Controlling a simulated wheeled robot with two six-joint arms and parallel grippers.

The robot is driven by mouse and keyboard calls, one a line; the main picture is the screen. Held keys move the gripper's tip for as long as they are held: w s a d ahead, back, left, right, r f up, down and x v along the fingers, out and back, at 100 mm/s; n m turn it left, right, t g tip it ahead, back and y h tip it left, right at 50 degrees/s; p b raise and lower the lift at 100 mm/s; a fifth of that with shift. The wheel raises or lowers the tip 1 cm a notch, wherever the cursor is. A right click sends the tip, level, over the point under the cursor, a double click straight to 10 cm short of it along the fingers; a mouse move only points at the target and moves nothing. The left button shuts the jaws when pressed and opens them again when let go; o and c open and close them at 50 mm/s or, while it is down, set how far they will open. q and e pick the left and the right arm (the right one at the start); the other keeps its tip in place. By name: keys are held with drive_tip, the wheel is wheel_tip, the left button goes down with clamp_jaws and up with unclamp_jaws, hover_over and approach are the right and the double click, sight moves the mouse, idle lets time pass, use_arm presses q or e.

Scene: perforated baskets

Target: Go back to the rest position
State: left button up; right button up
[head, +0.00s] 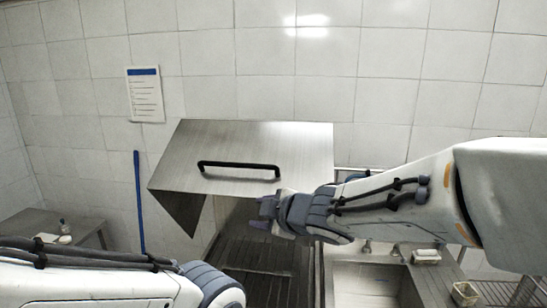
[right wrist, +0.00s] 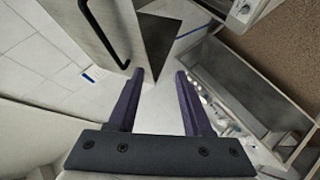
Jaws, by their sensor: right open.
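My right gripper (head: 267,214) reaches in from the right, just below and right of the black handle of a steel hood. In the right wrist view its two purple fingers (right wrist: 160,85) are spread apart with nothing between them. The handle (head: 238,168) is beside the fingers and appears free of them. It also shows at the upper left of the right wrist view (right wrist: 103,35). My left arm comes in at the bottom left of the head view. Its grey wrist end shows, but its fingers are outside the frame.
The steel hood (head: 275,150) stands raised over a dark ribbed surface (head: 265,262). A sink (head: 375,285) is at the right, partly behind my right arm. A blue pole (head: 139,200) leans on the tiled wall. A side table (head: 40,224) stands at the left.

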drive_tip(key=s+d+f+m+g+h+b, duration=0.2)
drive_tip(key=s+f+m+b, duration=0.15)
drive_tip(key=f, duration=0.55)
drive_tip(key=s+d+f+m+g+h+b, duration=0.1)
drive_tip(key=s+d+f+m+h+b, duration=0.15)
drive_tip(key=s+f+b, duration=0.4)
use_arm(q)
wheel_tip(320, 180, down, 16)
drive_tip(key=b, duration=0.5)
drive_tip(key=shift+w, duration=0.15)
use_arm(e)
drive_tip(key=s+d+f+m+g, duration=0.1)
drive_tip(key=s+f+m+g, duration=0.1)
drive_tip(key=s+f, duration=0.5)
drive_tip(key=s+d+f+m+g+h, duration=0.1)
drive_tip(key=s+f+g, duration=0.4)
drive_tip(key=s, duration=0.6)
wheel_tip(320, 180, down, 3)
drive_tip(key=shift+d+r+m+g, duration=0.1)
drive_tip(key=shift+d+m+g, duration=0.25)
drive_tip(key=shift+m, duration=0.45)
drive_tip(key=shift+d, duration=0.1)
